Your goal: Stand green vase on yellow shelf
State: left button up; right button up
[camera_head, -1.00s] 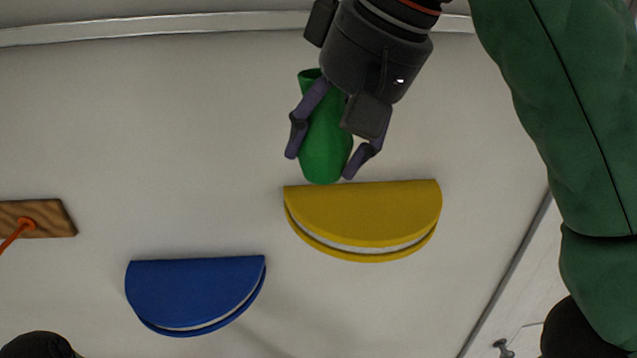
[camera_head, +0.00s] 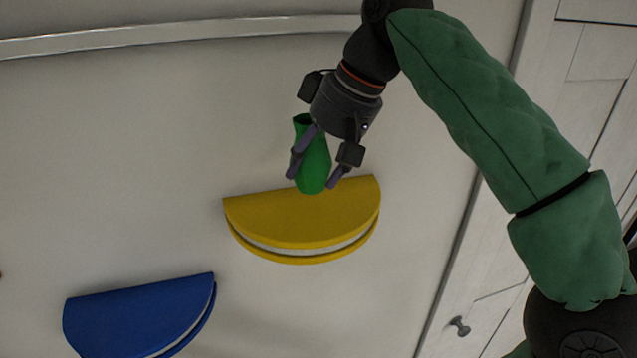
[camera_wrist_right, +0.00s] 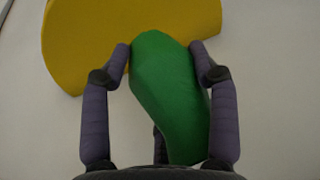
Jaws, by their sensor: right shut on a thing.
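The green vase (camera_head: 314,168) is held in my right gripper (camera_head: 313,179), whose fingers close around its body from both sides. The vase is near upright in the head view, its narrower neck and rim up and its rounded base down. The base overlaps the back edge of the yellow half-round shelf (camera_head: 305,222); I cannot tell whether it touches. In the right wrist view the vase (camera_wrist_right: 168,95) lies between the fingers, with the yellow shelf (camera_wrist_right: 85,40) beyond its far end. My left gripper is not in view.
A blue half-round shelf (camera_head: 140,312) is on the pale wall, lower left of the yellow one. A metal rail (camera_head: 150,35) runs along the top. A white panelled door or cabinet with a knob (camera_head: 459,327) is at the right. The yellow shelf's top looks bare.

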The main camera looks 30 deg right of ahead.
aim_at(315, 178)
jog(key=shift+w+d+f, duration=0.25)
jog(key=shift+w+f, duration=0.2)
jog(key=shift+f, duration=0.15)
notch_tip(315, 178, down, 2)
jog(key=shift+w+d+f, duration=0.1)
jog(key=shift+w+f, duration=0.05)
jog(key=shift+f, duration=0.1)
jog(key=shift+d+f, duration=0.1)
jog(key=shift+f, duration=0.35)
jog(key=shift+f, duration=0.15)
jog(key=o, duration=1.1)
jog(key=shift+o, duration=0.2)
